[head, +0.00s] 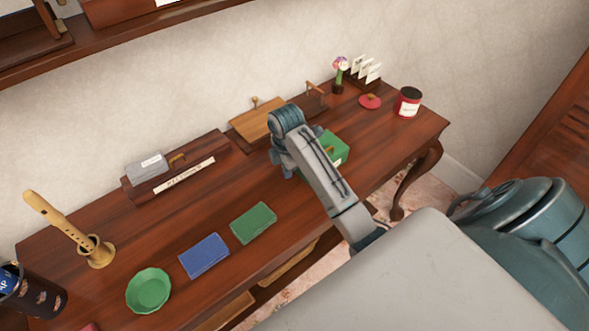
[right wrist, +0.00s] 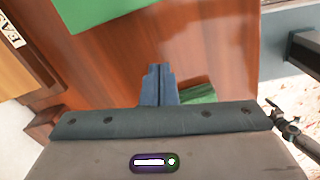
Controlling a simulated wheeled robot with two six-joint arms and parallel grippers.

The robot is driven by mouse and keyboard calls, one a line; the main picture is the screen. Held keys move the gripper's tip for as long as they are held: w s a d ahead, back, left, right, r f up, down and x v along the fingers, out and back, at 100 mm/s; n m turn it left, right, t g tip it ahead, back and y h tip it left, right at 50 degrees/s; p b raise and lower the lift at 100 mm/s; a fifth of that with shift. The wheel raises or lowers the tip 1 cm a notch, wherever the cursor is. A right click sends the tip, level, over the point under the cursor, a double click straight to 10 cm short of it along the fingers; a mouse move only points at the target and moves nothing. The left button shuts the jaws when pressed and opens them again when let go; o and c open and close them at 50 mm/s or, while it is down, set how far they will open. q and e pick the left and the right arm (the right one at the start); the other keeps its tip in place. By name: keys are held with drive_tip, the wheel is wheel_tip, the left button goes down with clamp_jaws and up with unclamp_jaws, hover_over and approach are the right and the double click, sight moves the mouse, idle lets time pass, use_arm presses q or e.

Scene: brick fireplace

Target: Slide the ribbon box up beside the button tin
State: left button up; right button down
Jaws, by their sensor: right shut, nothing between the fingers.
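A green box (head: 337,147) with a pale label on its front side, which looks like the ribbon box, stands on the desk, partly hidden behind my right arm. A red tin (head: 407,104) with a dark lid and pale label, likely the button tin, stands near the desk's right end. My right gripper (head: 288,172) is just left of the green box, low over the desk, shut and empty. Its closed fingers show in the right wrist view (right wrist: 158,75), with a green surface (right wrist: 110,12) ahead and apart from them. My left gripper is not in view.
A green book (head: 253,222), blue book (head: 204,255) and green bowl (head: 148,290) lie along the front. Bare desk lies between the green box and red tin.

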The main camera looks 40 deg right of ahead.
sight(295, 178)
drive_tip(key=w+f, duration=0.1)
drive_tip(key=f, duration=0.1)
drive_tip(key=w+f+n, duration=0.1)
drive_tip(key=f, duration=0.1)
drive_tip(key=w+f+n, duration=0.1)
drive_tip(key=f, duration=0.1)
drive_tip(key=shift+d+f, duration=0.25)
drive_tip(key=shift+d, duration=0.15)
drive_tip(key=d+p, duration=0.1)
drive_tip(key=d, duration=0.2)
drive_tip(key=shift+d+f, duration=0.1)
drive_tip(key=shift+f, duration=0.1)
drive_tip(key=shift+d+f, duration=0.1)
drive_tip(key=shift+d, duration=0.35)
